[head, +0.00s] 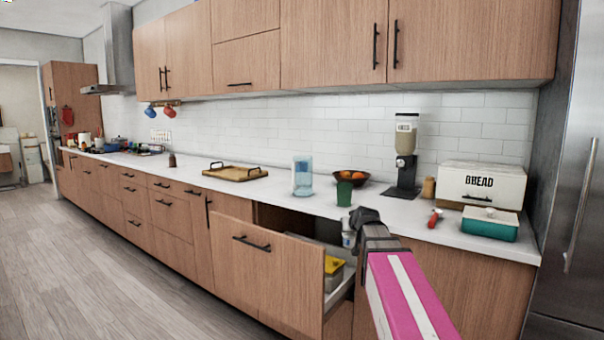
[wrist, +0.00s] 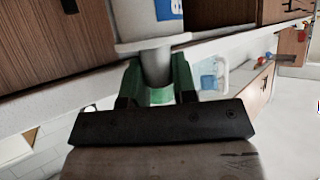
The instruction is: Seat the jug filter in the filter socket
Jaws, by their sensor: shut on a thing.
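The jug filter (head: 349,240) is a small white piece with a blue label and a grey neck. My gripper (head: 354,219) is shut on it near the counter's front edge, above the open drawer. In the wrist view my gripper's (wrist: 157,75) green fingers sit either side of the filter's grey neck. The filter's white rim (wrist: 148,44) and blue-labelled body stick out beyond them. A pale blue clear jug (head: 302,176) stands upright on the counter, left of my gripper and apart from the filter. I cannot pick out the filter socket.
A green cup (head: 344,194) stands behind my gripper, with a fruit bowl (head: 350,179) behind it. The open drawer (head: 268,262) juts out below, holding a yellow-topped item (head: 333,265). A dispenser (head: 405,160), bread box (head: 482,186) and teal container (head: 489,226) stand right. A tray (head: 235,173) lies left.

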